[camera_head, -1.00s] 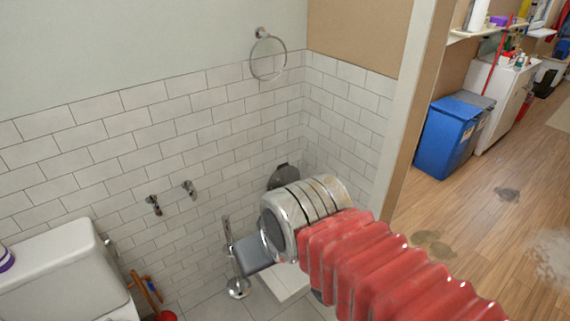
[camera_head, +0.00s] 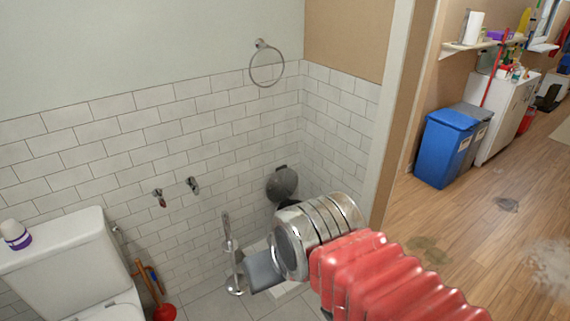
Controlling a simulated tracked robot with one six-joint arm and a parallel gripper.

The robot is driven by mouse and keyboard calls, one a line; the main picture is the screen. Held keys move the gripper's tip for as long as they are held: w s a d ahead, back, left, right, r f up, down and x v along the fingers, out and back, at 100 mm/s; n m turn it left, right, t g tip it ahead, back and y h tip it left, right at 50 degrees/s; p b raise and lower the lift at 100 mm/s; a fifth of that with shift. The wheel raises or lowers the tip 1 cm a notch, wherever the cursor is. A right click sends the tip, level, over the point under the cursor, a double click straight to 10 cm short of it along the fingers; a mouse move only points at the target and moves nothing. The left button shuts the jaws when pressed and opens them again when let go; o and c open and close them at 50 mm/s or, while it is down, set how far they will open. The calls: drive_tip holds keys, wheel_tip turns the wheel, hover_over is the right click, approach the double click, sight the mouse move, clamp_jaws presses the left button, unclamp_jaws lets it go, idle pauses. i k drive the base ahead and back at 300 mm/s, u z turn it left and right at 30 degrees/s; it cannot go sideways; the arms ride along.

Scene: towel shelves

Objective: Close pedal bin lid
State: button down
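The pedal bin's round dark grey lid (camera_head: 283,183) stands raised, close to the tiled wall in the corner. Only a dark part of the bin shows below it; my arm hides most of the body. My red-sleeved arm with its metal wrist reaches in from the lower right. My gripper (camera_head: 263,272) is the grey block at the wrist's end, lower left of the lid and apart from it in the picture. Its fingertips cannot be made out separately, and nothing held can be seen.
A metal stand (camera_head: 232,262) is left of my gripper. A toilet (camera_head: 62,265) and a red plunger (camera_head: 165,312) are at lower left. A towel ring (camera_head: 267,68) hangs above. Past the wall edge, a blue bin (camera_head: 446,148) stands beside open wooden floor.

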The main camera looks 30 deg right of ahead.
sight(283, 183)
drive_tip(key=z, duration=2.15)
drive_tip(key=i, duration=0.9)
drive_tip(key=u, duration=1.15)
